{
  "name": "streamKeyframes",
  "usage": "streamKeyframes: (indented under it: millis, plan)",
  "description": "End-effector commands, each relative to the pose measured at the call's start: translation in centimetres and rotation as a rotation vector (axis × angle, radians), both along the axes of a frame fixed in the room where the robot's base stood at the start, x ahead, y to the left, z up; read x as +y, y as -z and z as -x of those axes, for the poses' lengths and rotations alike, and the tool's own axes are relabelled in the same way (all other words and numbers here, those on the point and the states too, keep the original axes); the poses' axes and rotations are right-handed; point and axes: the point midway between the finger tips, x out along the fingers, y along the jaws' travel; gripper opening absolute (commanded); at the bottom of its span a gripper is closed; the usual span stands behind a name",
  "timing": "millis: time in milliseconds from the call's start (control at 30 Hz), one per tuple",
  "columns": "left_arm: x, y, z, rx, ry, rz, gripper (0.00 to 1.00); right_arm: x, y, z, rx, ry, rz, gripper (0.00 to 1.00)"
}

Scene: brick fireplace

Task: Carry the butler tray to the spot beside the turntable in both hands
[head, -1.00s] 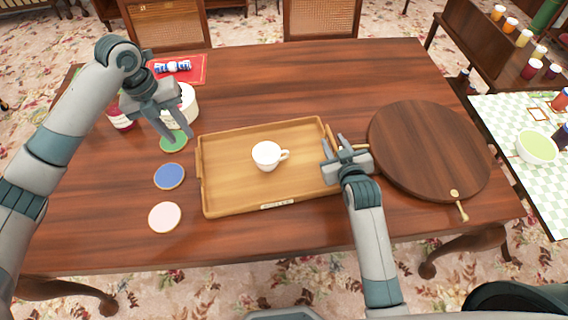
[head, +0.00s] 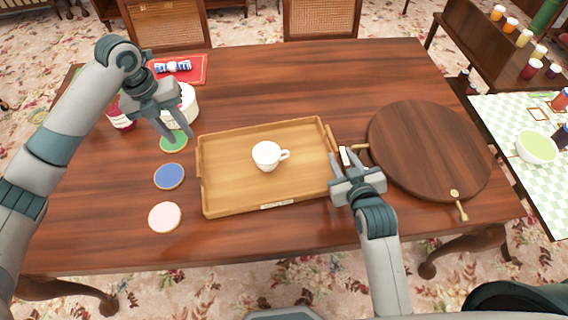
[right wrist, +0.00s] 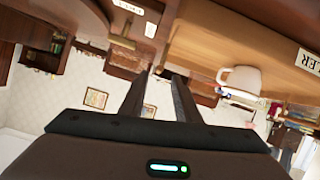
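The wooden butler tray (head: 225,200) lies flat on the table, with a white cup (head: 266,155) standing in it. The round dark wooden turntable (head: 430,150) is to the right of the tray, with small brass handles on its edge. My right gripper (head: 348,160) is open and empty at the tray's right side, between tray and turntable. The right wrist view shows its two fingers apart (right wrist: 160,85), with the tray wall (right wrist: 225,40) beside them. My left gripper (head: 181,136) is open and empty, above the green coaster (head: 174,141), left of the tray.
A blue coaster (head: 169,176) and a pink coaster (head: 164,216) lie left of the tray. A white pot (head: 185,104) and a red mat (head: 190,69) are at the back left. The table's back middle (head: 300,80) is clear. A side table with a green bowl (head: 537,147) stands at right.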

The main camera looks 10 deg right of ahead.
Motion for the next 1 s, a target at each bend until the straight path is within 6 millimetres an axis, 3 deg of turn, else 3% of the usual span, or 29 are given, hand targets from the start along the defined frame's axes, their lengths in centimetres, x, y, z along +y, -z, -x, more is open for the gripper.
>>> streamKeyframes:
  millis: [100,300,1000]
  plan:
    - [0.0,0.0,0.0,0.000,0.000,0.000,0.29,-0.1,-0.7,1.8,0.001,0.000,0.000,0.29]
    - [0.0,0.0,0.0,0.000,0.000,0.000,0.29,-0.1,-1.3,3.4,0.001,0.000,0.000,0.29]
    - [0.0,0.0,0.0,0.000,0.000,0.000,0.29,-0.1,-1.5,3.6,0.000,0.001,0.000,0.29]
